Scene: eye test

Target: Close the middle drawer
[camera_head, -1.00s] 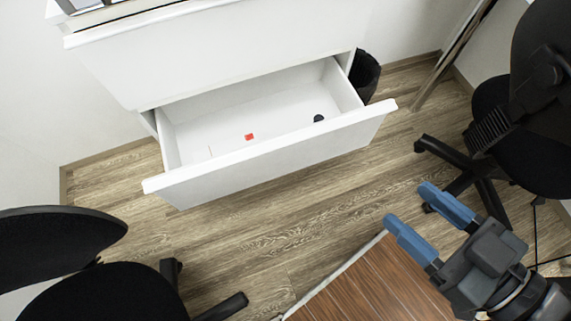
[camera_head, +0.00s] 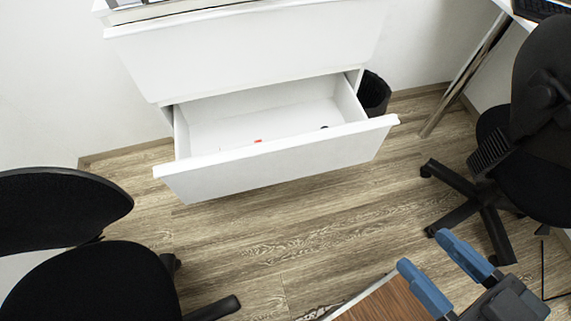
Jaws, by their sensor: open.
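A white cabinet (camera_head: 245,50) stands against the wall at the top of the view. A drawer (camera_head: 280,158) below its large upper front is pulled well out. Its front panel faces me, and a small red item (camera_head: 258,141) and a small dark item (camera_head: 324,127) lie inside. I cannot tell whether this drawer is the middle one, as no lower fronts show clearly. My gripper (camera_head: 424,252) is at the lower right with two blue fingers spread apart and nothing between them. In the picture it is below and right of the drawer, clear of it.
A black chair (camera_head: 95,285) stands at the lower left and another (camera_head: 535,120) at the right. A black bin (camera_head: 373,93) is beside the cabinet. A wooden-topped surface (camera_head: 385,302) lies below my gripper. The wood floor (camera_head: 290,225) before the drawer is clear.

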